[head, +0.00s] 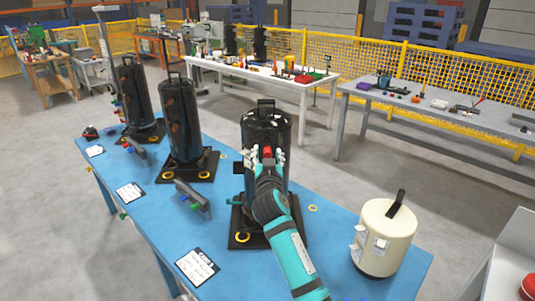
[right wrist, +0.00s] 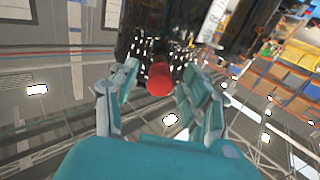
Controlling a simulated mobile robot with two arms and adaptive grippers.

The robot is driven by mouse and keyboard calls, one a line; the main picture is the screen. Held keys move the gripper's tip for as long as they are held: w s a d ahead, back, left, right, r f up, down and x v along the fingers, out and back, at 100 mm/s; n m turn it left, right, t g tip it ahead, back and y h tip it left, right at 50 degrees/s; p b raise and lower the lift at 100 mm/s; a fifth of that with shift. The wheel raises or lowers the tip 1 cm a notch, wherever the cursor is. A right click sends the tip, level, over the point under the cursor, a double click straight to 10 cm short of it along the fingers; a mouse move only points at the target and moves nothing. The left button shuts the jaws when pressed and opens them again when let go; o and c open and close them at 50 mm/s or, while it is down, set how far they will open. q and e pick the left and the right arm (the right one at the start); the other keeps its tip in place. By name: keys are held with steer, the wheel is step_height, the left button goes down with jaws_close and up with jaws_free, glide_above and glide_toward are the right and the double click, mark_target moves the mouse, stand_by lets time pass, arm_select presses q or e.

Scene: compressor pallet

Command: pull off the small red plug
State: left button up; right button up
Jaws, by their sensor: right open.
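The small red plug (head: 267,152) shows at the front of the nearest black compressor (head: 266,122), at the upper body. In the right wrist view the red plug (right wrist: 158,77) lies between the two fingers, with its round end toward me. My right gripper (head: 268,159) is open in front of that compressor, with one finger on each side of the plug. In the right wrist view, gaps show between the plug and the fingers of the gripper (right wrist: 160,84). My arm hides part of the compressor's front. My left gripper is not in view.
The compressor stands on a black base (head: 243,235) on the blue table (head: 150,208). Two more black compressors, (head: 179,120) and (head: 134,90), stand to the left. A cream canister (head: 384,240) stands to the right of my arm. White cards lie along the table's left edge.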

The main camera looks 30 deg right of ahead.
mark_target(268, 156)
stand_by(0.3)
jaws_close()
steer(key=shift+s+f, duration=0.1)
stand_by(0.4)
steer(key=shift+p+v, duration=0.45)
steer(key=shift+v, duration=2.5)
